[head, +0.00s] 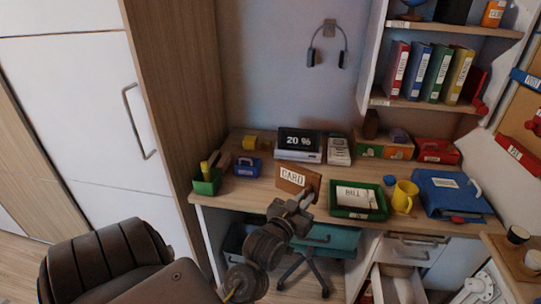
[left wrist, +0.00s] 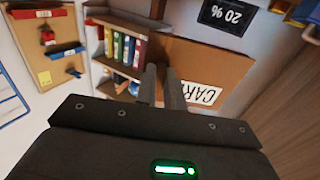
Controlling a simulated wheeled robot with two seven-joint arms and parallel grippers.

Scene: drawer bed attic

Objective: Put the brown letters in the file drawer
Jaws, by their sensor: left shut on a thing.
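A brown letter with a white label reading CARD (head: 293,180) is held tilted above the front of the desk. My left gripper (head: 301,197) is shut on its lower edge. In the left wrist view the letter (left wrist: 225,62) is large and upside down, between the two fingers (left wrist: 162,85). An open drawer (head: 398,284) shows under the desk's right side, low and to the right of my left gripper; only part of its inside shows. Whether it is the file drawer cannot be told. My right gripper is not in view.
On the desk (head: 262,186) stand a green tray (head: 359,213) with white papers, a yellow mug (head: 403,197), a blue binder (head: 447,192), a green pen box (head: 207,181) and a digital clock (head: 299,142).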

